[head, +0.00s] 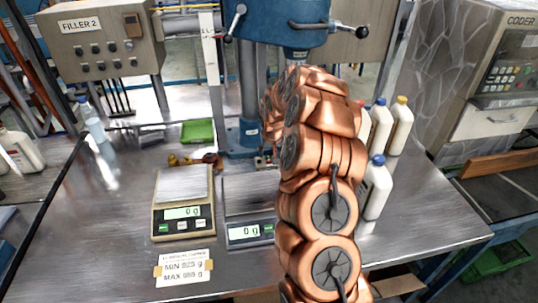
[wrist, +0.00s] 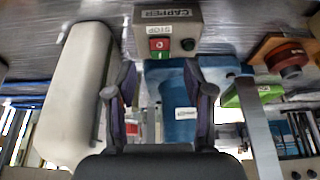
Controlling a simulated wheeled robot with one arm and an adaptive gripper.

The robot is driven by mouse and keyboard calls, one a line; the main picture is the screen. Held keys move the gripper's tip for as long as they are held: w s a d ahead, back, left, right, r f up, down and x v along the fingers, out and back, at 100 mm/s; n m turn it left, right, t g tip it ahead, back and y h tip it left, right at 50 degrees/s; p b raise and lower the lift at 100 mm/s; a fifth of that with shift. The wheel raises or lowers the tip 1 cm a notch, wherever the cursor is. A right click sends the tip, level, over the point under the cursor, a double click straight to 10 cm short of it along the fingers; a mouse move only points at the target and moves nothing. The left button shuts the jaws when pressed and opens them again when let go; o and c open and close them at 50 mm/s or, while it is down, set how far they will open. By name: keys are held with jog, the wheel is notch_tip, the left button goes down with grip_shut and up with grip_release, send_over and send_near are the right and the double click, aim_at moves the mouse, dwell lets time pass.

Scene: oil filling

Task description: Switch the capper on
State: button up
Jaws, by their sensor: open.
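The capper's control box (wrist: 195,20) is grey, with a CAPPER label, a STOP label, a red button (wrist: 160,44) marked 0 and a dark round button (wrist: 188,44) beside it. In the wrist view it lies beyond my gripper (wrist: 162,84), whose two fingers are spread apart with nothing between them. The fingers appear clear of the box. A blue machine body (wrist: 178,112) shows behind and between the fingers. In the head view my copper-coloured arm hides my gripper and most of the box. A blue press (head: 247,85) on a column stands behind the arm.
A scale (head: 183,200) and a second scale (head: 248,233) both read 0 g. White bottles (head: 376,188) stand right of my arm. A large pale object (wrist: 76,95) is close on the left in the wrist view. A green tray (head: 198,131) lies behind the scales.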

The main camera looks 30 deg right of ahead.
aim_at(269, 159)
jog(key=shift+p+x, duration=0.65)
jog(key=shift+x, duration=1.35)
grip_shut()
